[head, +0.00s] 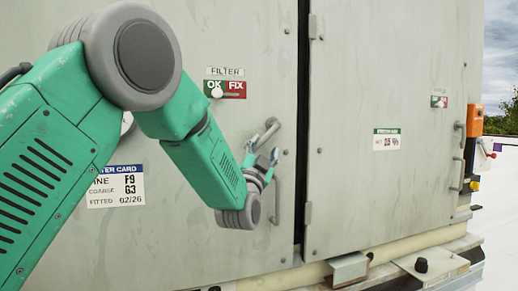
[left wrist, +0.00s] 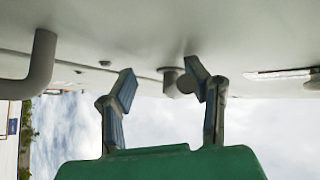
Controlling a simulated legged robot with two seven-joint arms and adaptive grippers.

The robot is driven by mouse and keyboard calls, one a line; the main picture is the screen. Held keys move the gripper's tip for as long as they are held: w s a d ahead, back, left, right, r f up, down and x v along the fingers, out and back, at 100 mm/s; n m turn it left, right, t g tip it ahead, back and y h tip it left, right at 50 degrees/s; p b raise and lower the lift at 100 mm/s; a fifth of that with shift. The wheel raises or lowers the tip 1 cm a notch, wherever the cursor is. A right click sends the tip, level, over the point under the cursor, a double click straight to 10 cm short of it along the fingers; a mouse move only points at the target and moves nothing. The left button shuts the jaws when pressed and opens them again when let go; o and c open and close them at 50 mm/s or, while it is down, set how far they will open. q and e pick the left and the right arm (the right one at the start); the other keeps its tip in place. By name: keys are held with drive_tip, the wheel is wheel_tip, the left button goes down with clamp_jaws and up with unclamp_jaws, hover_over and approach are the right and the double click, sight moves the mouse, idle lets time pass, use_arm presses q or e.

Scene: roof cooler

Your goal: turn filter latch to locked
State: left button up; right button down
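The filter latch (head: 268,131) is a grey lever on the filter door, left of the door seam. In the head view it slants from lower left to upper right. My left gripper (head: 262,160) is just below it, with its fingers spread and pointing at the door. In the left wrist view the left gripper (left wrist: 160,85) is open, and the latch (left wrist: 170,76) shows in the gap between the fingertips. I cannot tell whether a finger touches it. Nothing is held. My right gripper is not in view.
A grey vertical handle (head: 276,200) stands close right of my left gripper; a bar handle (left wrist: 40,68) shows in the left wrist view. Above the latch is an OK/FIX indicator (head: 237,89), its white knob by OK. A filter card (head: 130,186) is partly behind my arm.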

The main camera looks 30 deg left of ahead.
use_arm(q)
drive_tip(key=shift+d, duration=0.25)
drive_tip(key=shift+s+d, duration=0.15)
drive_tip(key=shift+s+f+b, duration=0.35)
drive_tip(key=shift+s, duration=0.05)
drive_tip(key=s+a+r+b+v, duration=0.1)
drive_tip(key=b+v, duration=0.5)
drive_tip(key=v, duration=0.8)
drive_tip(key=shift+s+r, duration=0.45)
drive_tip(key=shift+r, duration=0.05)
drive_tip(key=shift+d, duration=0.1)
idle(0.4)
